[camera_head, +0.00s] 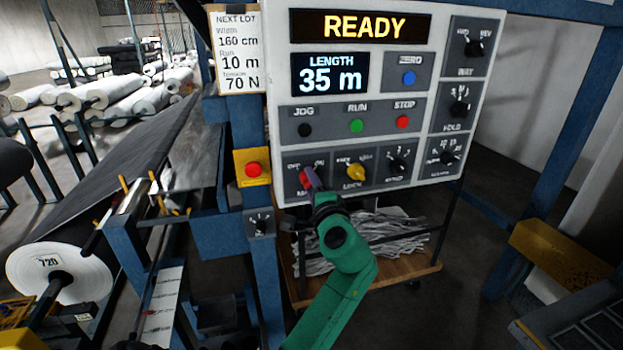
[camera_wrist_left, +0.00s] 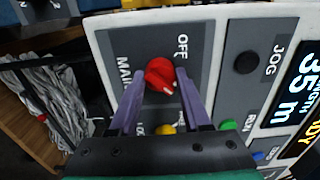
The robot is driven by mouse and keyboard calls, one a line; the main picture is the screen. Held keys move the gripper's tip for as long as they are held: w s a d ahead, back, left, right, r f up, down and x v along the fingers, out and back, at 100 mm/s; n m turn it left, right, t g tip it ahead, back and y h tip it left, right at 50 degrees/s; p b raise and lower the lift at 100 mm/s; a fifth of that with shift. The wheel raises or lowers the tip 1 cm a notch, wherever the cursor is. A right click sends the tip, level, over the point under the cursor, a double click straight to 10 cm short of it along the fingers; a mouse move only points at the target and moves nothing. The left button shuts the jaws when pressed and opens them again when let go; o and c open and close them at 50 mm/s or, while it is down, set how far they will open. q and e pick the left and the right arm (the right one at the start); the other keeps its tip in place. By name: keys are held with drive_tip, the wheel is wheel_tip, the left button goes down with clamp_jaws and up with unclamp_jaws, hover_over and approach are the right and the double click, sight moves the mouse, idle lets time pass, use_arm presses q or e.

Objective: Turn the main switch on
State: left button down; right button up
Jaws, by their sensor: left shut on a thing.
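The red main switch knob (camera_head: 304,175) is at the lower left of the control panel, between OFF and ON labels. In the left wrist view the red knob (camera_wrist_left: 158,72) sits between my two purple fingers. Its pale pointer mark faces away from the OFF label (camera_wrist_left: 182,46), toward the ON side. The ON label is hidden there by a finger. My left gripper (camera_head: 308,182) is shut on the knob, and it also shows in the left wrist view (camera_wrist_left: 160,88). My right gripper is not in view.
The control panel (camera_head: 455,100) shows READY and 35 m. A yellow lock knob (camera_head: 355,173) is right of the main switch. A red button on a yellow box (camera_head: 252,170) is at left. A wooden cart (camera_head: 400,277) with grey strips stands below.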

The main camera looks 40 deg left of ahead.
use_arm(q)
drive_tip(key=shift+r, duration=0.15)
idle(0.3)
drive_tip(key=c, duration=0.5)
unclamp_jaws()
drive_tip(key=shift+a, duration=0.1)
drive_tip(key=shift+o, duration=0.7)
drive_tip(key=shift+a, duration=0.15)
drive_tip(key=b+v, duration=0.4)
drive_tip(key=v, duration=1)
drive_tip(key=shift+d+b, duration=0.25)
drive_tip(key=shift+b, duration=0.05)
